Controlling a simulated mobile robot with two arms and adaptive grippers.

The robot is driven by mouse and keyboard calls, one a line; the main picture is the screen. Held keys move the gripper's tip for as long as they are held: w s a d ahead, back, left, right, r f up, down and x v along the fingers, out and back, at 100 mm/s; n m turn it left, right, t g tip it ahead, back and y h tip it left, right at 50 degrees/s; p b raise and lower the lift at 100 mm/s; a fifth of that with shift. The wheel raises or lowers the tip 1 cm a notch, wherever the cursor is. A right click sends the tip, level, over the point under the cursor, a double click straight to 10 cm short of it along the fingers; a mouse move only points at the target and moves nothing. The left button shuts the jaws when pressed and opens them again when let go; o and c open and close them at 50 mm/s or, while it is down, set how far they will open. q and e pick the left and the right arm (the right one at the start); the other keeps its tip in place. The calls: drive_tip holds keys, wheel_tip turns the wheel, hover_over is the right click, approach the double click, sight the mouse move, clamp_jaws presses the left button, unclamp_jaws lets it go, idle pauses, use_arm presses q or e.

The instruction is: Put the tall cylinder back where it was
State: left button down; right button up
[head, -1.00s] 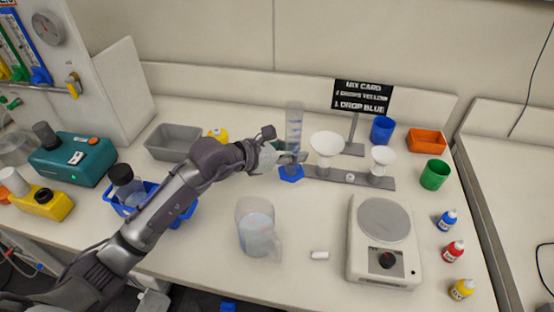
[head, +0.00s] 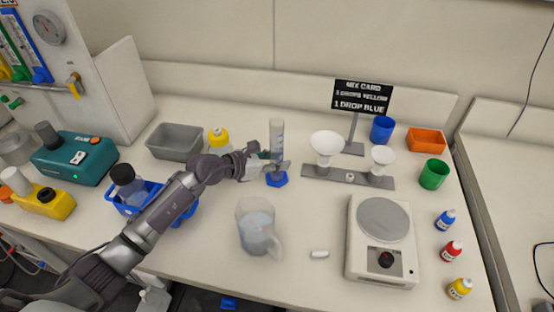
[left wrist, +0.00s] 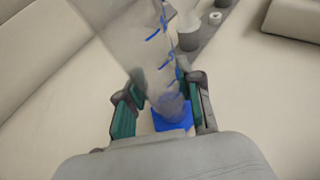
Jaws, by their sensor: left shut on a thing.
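The tall cylinder (head: 277,141) is clear with blue marks and a blue hexagonal foot (head: 276,179). It stands upright, left of the funnel rack, on or just above the bench; I cannot tell whether its foot touches. My left gripper (head: 275,163) is shut around its lower part, just above the foot. My right gripper is not in view.
A grey rack (head: 347,177) with white funnels (head: 327,147) is close on the right. A clear jug (head: 257,228) stands in front, beside a white balance (head: 383,240). Bench behind the cylinder is clear.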

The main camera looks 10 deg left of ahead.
use_arm(q)
drive_tip(key=shift+f, duration=0.2)
drive_tip(key=c, duration=0.7)
unclamp_jaws()
drive_tip(key=shift+c, duration=0.2)
drive_tip(key=shift+r, duration=0.1)
drive_tip(key=shift+r, duration=0.2)
drive_tip(key=shift+s+a, duration=0.2)
drive_tip(key=shift+a, duration=0.05)
drive_tip(key=b+v, duration=0.2)
drive_tip(key=v, duration=0.9)
drive_tip(key=shift+s, duration=0.2)
